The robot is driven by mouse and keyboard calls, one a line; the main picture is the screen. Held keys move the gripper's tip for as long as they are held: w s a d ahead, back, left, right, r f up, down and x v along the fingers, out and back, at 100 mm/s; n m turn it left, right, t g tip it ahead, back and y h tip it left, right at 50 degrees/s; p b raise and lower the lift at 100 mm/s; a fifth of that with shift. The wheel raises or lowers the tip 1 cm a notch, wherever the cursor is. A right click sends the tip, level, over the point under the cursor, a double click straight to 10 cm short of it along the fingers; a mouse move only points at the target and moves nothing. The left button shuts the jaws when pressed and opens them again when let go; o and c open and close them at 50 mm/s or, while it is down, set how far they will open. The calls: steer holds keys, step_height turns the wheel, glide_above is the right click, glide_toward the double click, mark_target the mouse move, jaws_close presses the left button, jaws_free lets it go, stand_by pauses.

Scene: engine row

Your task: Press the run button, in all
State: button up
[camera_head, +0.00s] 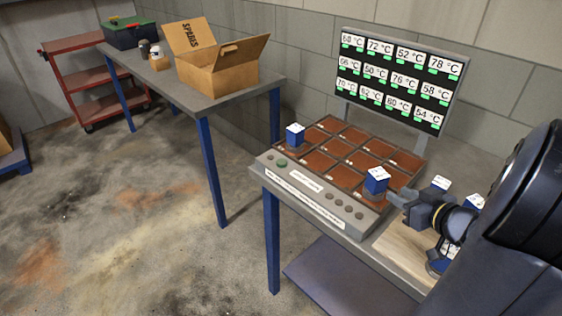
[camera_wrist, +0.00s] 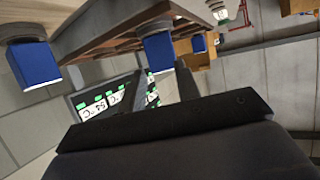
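The control panel (camera_head: 318,197) runs along the front of a tray of brown square cells (camera_head: 345,152). A green button (camera_head: 281,163) sits near its left end, and several dark round buttons (camera_head: 337,203) sit to the right. Panel lettering is too small to read, so I cannot confirm which is the run button. My gripper (camera_head: 400,199) is at the tray's right side, close to a blue block with a white top (camera_head: 376,181), far from the green button. In the wrist view my gripper's fingers (camera_wrist: 155,88) are apart with nothing between them; a blue block (camera_wrist: 158,52) shows beyond.
Another blue block (camera_head: 295,136) stands at the tray's left corner. More blocks (camera_head: 440,186) stand right, by a wooden board (camera_head: 405,247). A temperature display (camera_head: 398,80) rises behind. A table with an open cardboard box (camera_head: 220,75) and a red cart (camera_head: 90,80) stand left.

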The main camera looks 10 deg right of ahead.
jaws_close()
stand_by(1.2)
